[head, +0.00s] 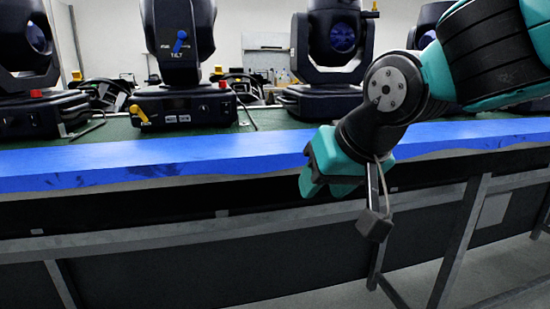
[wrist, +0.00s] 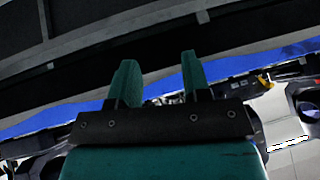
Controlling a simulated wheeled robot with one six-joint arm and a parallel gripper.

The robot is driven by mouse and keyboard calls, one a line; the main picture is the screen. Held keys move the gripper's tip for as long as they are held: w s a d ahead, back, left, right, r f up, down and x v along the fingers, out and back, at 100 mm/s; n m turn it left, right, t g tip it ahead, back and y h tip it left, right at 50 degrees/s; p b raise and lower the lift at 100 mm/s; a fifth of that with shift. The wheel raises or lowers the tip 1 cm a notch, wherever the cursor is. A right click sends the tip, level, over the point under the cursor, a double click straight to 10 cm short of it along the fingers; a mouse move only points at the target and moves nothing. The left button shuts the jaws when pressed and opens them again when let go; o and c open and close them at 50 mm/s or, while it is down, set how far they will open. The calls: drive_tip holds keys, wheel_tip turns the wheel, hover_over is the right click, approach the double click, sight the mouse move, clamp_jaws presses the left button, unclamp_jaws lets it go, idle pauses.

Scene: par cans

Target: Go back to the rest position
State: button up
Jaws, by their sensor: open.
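My gripper (head: 318,170) hangs in front of the blue front edge of the table, at the right of centre in the head view. Its teal fingers point left and down and touch nothing that I can see. In the wrist view my gripper (wrist: 158,80) shows two teal fingers standing apart with nothing between them. My arm comes in from the upper right of the head view.
Several black moving-head lights, such as one with a blue lever (head: 177,45), stand on the green tabletop (head: 275,118) behind the blue edge (head: 150,160). Metal legs (head: 460,240) stand below the table. Grey floor (head: 490,270) shows at lower right.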

drive_tip(key=s+d+f+n+g+p, duration=0.1)
drive_tip(key=s+d+f+n+g, duration=0.2)
drive_tip(key=s, duration=0.6)
drive_tip(key=s+d+f+n+g, duration=0.1)
drive_tip(key=s+d+f+g, duration=0.3)
drive_tip(key=s, duration=0.5)
wheel_tip(320, 180, up, 22)
drive_tip(key=p, duration=2.2)
drive_tip(key=shift+w+d+f+t, duration=0.15)
drive_tip(key=shift+w+d+t, duration=0.15)
drive_tip(key=shift+d+t, duration=0.1)
